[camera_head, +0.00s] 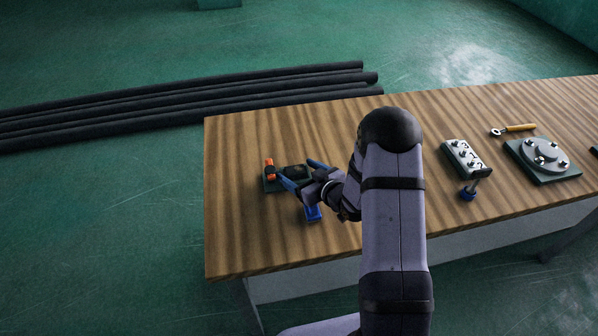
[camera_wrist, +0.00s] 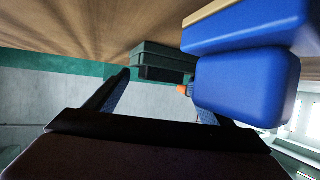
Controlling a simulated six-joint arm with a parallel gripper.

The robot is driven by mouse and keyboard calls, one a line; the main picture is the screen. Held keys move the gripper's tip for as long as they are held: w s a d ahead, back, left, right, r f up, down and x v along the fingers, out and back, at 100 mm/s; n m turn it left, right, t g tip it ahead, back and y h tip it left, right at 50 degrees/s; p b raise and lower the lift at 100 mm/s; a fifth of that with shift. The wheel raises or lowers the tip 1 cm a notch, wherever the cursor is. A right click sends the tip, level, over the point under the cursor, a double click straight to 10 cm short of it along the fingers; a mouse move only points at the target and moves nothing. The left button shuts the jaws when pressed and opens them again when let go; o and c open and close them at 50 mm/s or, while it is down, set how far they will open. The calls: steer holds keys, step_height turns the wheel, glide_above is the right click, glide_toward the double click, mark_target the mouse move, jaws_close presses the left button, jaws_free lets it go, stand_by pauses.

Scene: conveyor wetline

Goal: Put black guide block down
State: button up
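My gripper (camera_head: 303,173) is over the left part of the table, its two blue-padded fingers spread apart. In the wrist view, my gripper (camera_wrist: 160,88) shows a gap with nothing clearly held in it. A black block (camera_head: 295,171), apparently the guide block, sits on a dark green base (camera_head: 272,185) between or just beyond the fingertips. The dark green base (camera_wrist: 165,54) also shows in the wrist view, with a darker part (camera_wrist: 160,74) on it. Whether the fingers touch the block cannot be told.
An orange part (camera_head: 270,168) stands at the base's left end. A blue object (camera_head: 313,213) lies near my gripper; a large blue body (camera_wrist: 245,85) covers part of one finger.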

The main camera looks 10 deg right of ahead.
steer(key=shift+r, duration=0.2)
steer(key=b+v, duration=0.2)
steer(key=v, duration=1)
stand_by(0.4)
steer(key=d+m+h, duration=0.1)
steer(key=d, duration=0.1)
steer(key=d+f+m+h, duration=0.1)
steer(key=d+m+g+h+b, duration=0.1)
steer(key=d, duration=0.1)
steer(key=shift+d+f, duration=0.15)
steer(key=shift+d, duration=0.2)
steer(key=shift+s+f+g+h, duration=0.2)
steer(key=shift+s+g+h, duration=0.1)
steer(key=shift+h, duration=0.1)
steer(key=s+g, duration=0.1)
steer(key=s, duration=0.1)
steer(key=s+g+h, duration=0.1)
steer(key=s+g, duration=0.1)
steer(key=s, duration=0.1)
steer(key=s+a+f+m+g+h, duration=0.1)
steer(key=s+g, duration=0.1)
steer(key=shift+s+a, duration=0.1)
steer(key=shift+s, duration=0.1)
steer(key=s+a+r+g, duration=0.2)
steer(key=s+a+g, duration=0.4)
steer(key=s, duration=0.8)
steer(key=shift+a+y, duration=0.4)
steer(key=shift+a, duration=0.5)
steer(key=shift+r, duration=0.15)
